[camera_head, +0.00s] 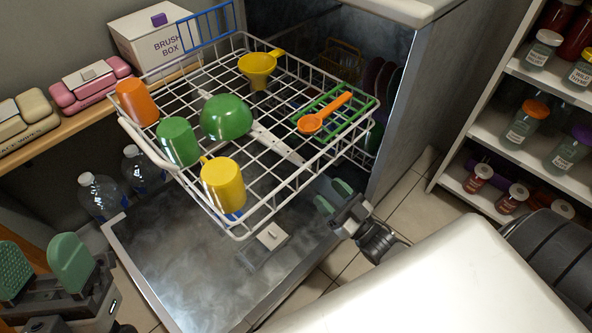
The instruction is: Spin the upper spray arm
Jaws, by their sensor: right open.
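The upper spray arm (277,144) is a light grey bar under the white wire upper rack (243,234). It runs diagonally, from near the rack's back left to its right front side. Its middle is hidden by a green bowl (227,118). My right gripper (334,196) is open, with green finger pads, just outside the rack's right front side. It is close to the spray arm's near end; I cannot tell whether they touch. My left gripper (42,266) is open and empty at the lower left, away from the rack.
The rack holds an orange cup (137,103), green cup (179,142), yellow mug (223,184), yellow funnel (258,69) and orange spoon (325,113). The open dishwasher door (180,270) lies below. Water bottles (100,195) stand left, a jar shelf (520,70) right.

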